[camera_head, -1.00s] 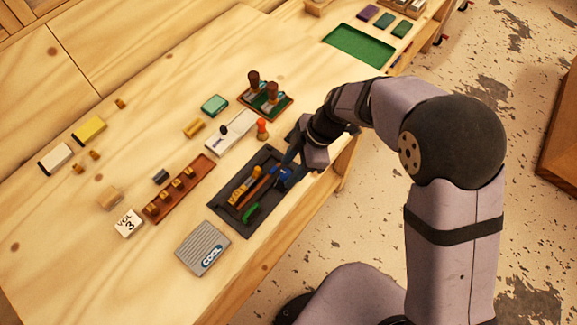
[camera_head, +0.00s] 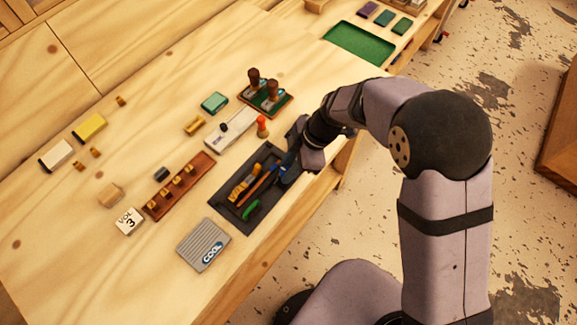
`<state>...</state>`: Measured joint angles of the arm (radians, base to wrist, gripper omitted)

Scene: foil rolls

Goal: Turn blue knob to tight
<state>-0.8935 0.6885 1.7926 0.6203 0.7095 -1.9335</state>
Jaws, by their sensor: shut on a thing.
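The blue knob (camera_head: 284,171) is at the right end of the dark tray (camera_head: 268,151), near the table's front edge. Only a little blue shows, because my gripper covers most of it. My gripper (camera_head: 288,166) comes in from the right, low over the tray, and is shut on the blue knob. The knob's pointer and any marks for tight are hidden or too small to read.
The tray also holds an orange tool (camera_head: 244,182) and a green piece (camera_head: 252,210). A red-topped peg (camera_head: 262,127) stands close behind my gripper. A grey COOL box (camera_head: 203,245) and a brown rail (camera_head: 180,187) lie to the left.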

